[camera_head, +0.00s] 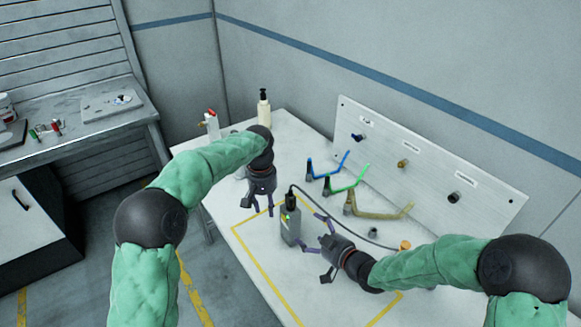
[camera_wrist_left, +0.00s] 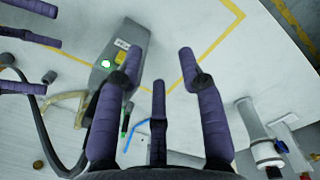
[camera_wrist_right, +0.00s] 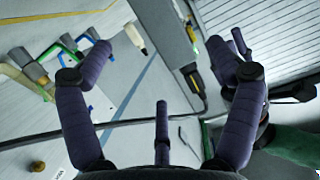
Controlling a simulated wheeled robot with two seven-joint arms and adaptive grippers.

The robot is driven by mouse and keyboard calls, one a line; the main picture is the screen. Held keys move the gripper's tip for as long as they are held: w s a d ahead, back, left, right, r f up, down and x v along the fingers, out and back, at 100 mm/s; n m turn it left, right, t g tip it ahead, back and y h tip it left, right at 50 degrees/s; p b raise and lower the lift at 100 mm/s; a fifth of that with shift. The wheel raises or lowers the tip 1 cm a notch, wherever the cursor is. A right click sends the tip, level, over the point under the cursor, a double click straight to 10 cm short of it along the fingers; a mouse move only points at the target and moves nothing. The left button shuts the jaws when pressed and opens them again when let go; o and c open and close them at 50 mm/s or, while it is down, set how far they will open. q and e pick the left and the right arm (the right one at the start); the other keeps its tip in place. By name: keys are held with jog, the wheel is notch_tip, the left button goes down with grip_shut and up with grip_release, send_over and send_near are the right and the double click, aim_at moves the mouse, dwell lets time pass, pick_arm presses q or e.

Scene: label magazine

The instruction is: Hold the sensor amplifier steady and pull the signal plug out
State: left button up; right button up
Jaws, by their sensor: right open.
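The sensor amplifier (camera_head: 288,228) is a grey upright box with a green light, standing on the white table. The black signal plug (camera_head: 291,201) sits in its top, with a dark cable running right. The amplifier also shows in the left wrist view (camera_wrist_left: 128,45) and right wrist view (camera_wrist_right: 160,25); the plug shows in the latter (camera_wrist_right: 195,82). My left gripper (camera_head: 258,212) is open and empty, pointing down just left of the amplifier. My right gripper (camera_head: 310,247) is open, right of the amplifier, its fingers pointing toward it. In the right wrist view the amplifier lies between the spread fingers, not visibly clamped.
Blue (camera_head: 327,168), green (camera_head: 345,180) and tan (camera_head: 378,208) bent pieces lie behind the amplifier. A white panel (camera_head: 430,165) with sockets stands at the back. The cable leads toward an orange piece (camera_head: 404,245). Bottles (camera_head: 263,108) stand at the far left corner.

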aim_at(293, 218)
pick_arm(q)
jog(key=shift+m, duration=0.6)
jog(key=d+r, duration=0.2)
jog(key=r, duration=0.2)
jog(key=w+d+r, duration=0.1)
jog(key=d+r, duration=0.1)
jog(key=r, duration=0.2)
jog(key=d+r, duration=0.3)
jog(key=r, duration=0.2)
jog(key=shift+w+d, duration=0.1)
jog(key=shift+w, duration=0.15)
jog(key=shift+s+d+r, duration=0.1)
jog(key=shift+r, duration=0.1)
pick_arm(e)
jog(key=x, duration=1)
jog(key=shift+w+a+f, duration=0.15)
jog(key=shift+w+a, duration=0.1)
jog(key=shift+w, duration=0.05)
